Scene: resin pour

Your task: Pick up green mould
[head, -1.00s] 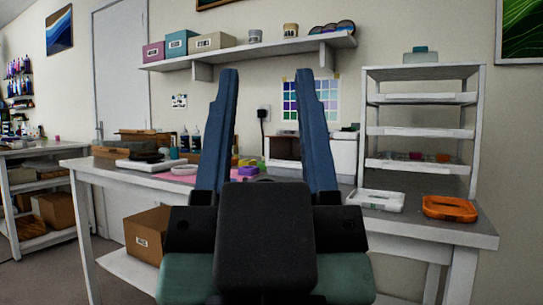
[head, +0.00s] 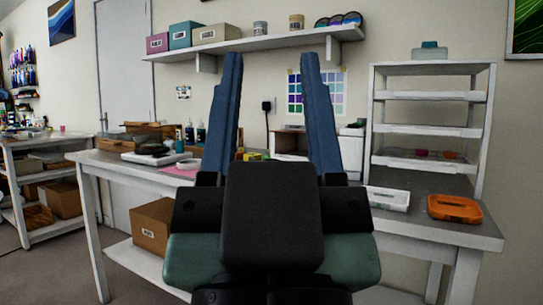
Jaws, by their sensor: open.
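My gripper (head: 271,58) is open and empty, its two blue fingers pointing up and away in front of the workbench (head: 125,166). A small yellow-green piece (head: 253,156) shows between the fingers at the back of the bench. I cannot tell whether it is the green mould, as it is small and partly hidden by my gripper. No other clearly green mould shows on the bench. The middle of the bench top is hidden behind my gripper and its housing.
An orange tray (head: 454,208) and a white tray (head: 388,198) lie on the bench's right end, below a white rack (head: 377,121). A pink mat (head: 181,170) and a dark-topped device (head: 154,149) are at left. A wall shelf (head: 290,41) hangs above.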

